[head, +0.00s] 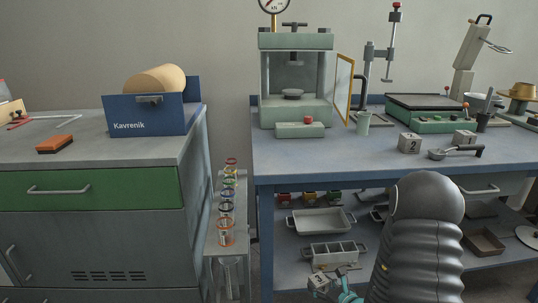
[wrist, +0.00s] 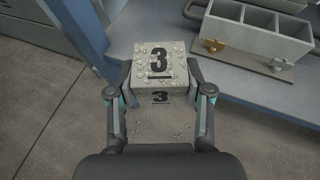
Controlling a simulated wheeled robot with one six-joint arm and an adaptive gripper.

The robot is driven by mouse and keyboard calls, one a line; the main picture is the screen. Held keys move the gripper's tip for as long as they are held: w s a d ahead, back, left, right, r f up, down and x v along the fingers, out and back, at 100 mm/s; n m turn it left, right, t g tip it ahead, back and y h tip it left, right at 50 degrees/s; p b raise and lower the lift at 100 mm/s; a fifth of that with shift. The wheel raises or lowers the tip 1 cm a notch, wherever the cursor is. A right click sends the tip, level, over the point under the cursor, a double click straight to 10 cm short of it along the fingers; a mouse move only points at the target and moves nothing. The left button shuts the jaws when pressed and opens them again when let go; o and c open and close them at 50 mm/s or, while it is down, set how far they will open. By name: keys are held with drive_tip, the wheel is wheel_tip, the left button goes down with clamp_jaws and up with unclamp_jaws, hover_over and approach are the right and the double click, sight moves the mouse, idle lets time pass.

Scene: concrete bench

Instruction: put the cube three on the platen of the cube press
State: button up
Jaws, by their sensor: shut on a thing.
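Cube three (wrist: 160,62) is a grey, pitted concrete cube with a black 3 on its faces. My gripper (wrist: 160,100) is shut on it, with one finger on each side, in the wrist view. In the head view the cube (head: 318,281) and my gripper (head: 335,286) are low at the bottom, in front of the lower shelf. The cube press (head: 295,40) stands on the blue bench with its yellow-framed door (head: 343,88) swung open to the right. Its platen (head: 292,94) is a small grey disc inside, with nothing on it.
A three-gang mould (head: 334,252) and a tray (head: 320,221) lie on the lower shelf. Cube two (head: 409,143), another cube (head: 465,138) and a scoop (head: 455,153) are on the bench. The bench edge (head: 330,176) overhangs the shelf.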

sight(319, 275)
drive_tip(key=shift+s+d+f, duration=0.1)
drive_tip(key=shift+d+f, duration=0.2)
drive_tip(key=shift+f, duration=0.05)
drive_tip(key=shift+m+t+h, duration=0.5)
drive_tip(key=shift+m+h, duration=0.4)
drive_tip(key=r, duration=0.1)
drive_tip(key=w+d+r, duration=0.1)
drive_tip(key=r, duration=0.2)
drive_tip(key=shift+w+d+r, duration=0.1)
drive_tip(key=shift+w+d, duration=0.05)
drive_tip(key=shift+w, duration=0.05)
wheel_tip(319, 275, up, 10)
drive_tip(key=w+a, duration=0.1)
drive_tip(key=a, duration=0.1)
drive_tip(key=shift+w+a, duration=0.15)
drive_tip(key=shift+w, duration=0.1)
